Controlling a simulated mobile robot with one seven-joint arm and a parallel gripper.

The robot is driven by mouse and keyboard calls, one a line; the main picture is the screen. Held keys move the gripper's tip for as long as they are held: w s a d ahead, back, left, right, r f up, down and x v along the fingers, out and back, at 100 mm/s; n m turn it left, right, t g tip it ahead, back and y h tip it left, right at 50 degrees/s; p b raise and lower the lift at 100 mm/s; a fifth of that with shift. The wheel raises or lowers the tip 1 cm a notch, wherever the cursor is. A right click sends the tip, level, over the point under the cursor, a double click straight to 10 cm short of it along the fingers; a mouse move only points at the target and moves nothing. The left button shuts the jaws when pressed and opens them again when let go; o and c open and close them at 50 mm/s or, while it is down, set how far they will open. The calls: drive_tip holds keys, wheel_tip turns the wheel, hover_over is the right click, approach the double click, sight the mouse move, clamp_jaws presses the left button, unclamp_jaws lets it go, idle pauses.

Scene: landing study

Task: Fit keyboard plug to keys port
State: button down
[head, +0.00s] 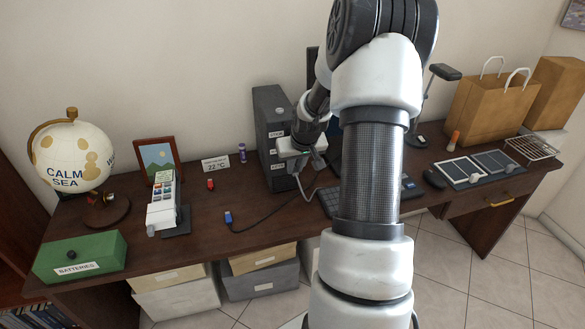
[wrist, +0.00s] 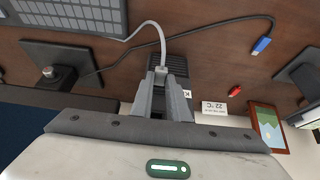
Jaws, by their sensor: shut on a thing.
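My gripper (wrist: 165,98) is shut on the keyboard plug (wrist: 161,73), a small grey plug whose pale cable curves up to the keyboard (wrist: 70,12) in the wrist view. In the head view my gripper (head: 311,159) is beside the right front of the dark computer tower (head: 270,103). The tower carries several white labels on its front; they are too small to read surely. In the wrist view part of a label starting with K (wrist: 187,94) shows just right of the fingers. The keys port itself is hidden, and I cannot tell whether the plug touches the tower.
A blue plug (head: 228,217) on a dark cable lies loose on the desk (head: 207,237). A globe (head: 75,160) and green box (head: 80,255) are far left.

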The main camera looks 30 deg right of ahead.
drive_tip(key=shift+w, duration=0.1)
drive_tip(key=c, duration=1.6)
unclamp_jaws()
drive_tip(key=shift+c, duration=0.2)
